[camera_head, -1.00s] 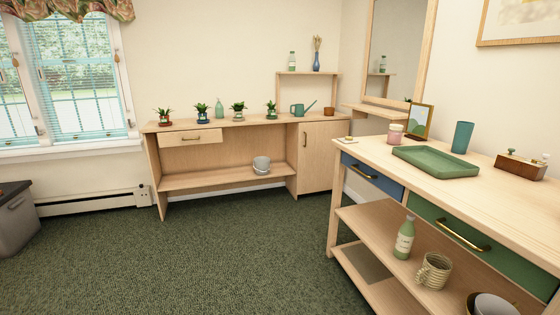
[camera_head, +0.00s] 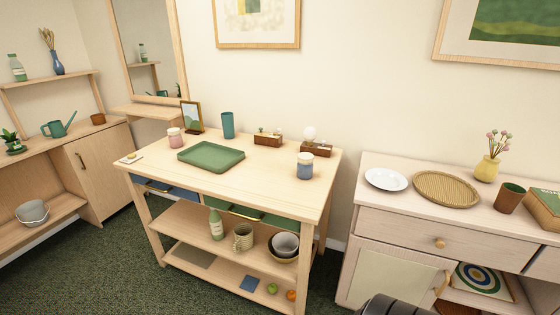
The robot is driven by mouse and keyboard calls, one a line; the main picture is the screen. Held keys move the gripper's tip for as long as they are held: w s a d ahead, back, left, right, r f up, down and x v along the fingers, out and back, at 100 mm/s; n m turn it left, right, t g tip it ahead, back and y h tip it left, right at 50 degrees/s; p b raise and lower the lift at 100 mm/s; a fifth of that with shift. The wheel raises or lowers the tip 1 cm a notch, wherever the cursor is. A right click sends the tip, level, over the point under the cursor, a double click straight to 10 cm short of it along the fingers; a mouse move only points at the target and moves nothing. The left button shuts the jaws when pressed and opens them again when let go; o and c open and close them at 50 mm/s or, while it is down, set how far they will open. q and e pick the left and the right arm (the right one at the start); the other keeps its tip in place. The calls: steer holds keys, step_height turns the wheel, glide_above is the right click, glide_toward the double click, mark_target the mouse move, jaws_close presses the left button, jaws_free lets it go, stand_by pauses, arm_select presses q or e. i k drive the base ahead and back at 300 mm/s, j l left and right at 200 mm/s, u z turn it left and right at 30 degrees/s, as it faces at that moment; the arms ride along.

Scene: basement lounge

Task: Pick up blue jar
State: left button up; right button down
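A blue jar (camera_head: 305,166) with a white upper part stands upright on the wooden table (camera_head: 262,178), near its right end. A pink jar (camera_head: 175,137) stands on the same table at the left, near a picture frame. Neither of my grippers can be made out in the head view. A dark rounded shape at the bottom edge may be part of my body, but I cannot tell.
A green tray (camera_head: 211,156), a teal cup (camera_head: 228,125) and two wooden boxes share the tabletop. The table's front right corner is clear. A sideboard (camera_head: 400,202) with a white plate (camera_head: 386,179) stands to the right. Green carpet (camera_head: 118,265) is free at the left.

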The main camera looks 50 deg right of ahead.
mark_target(303, 172)
steer(key=z, duration=1.8)
steer(key=i, duration=0.1)
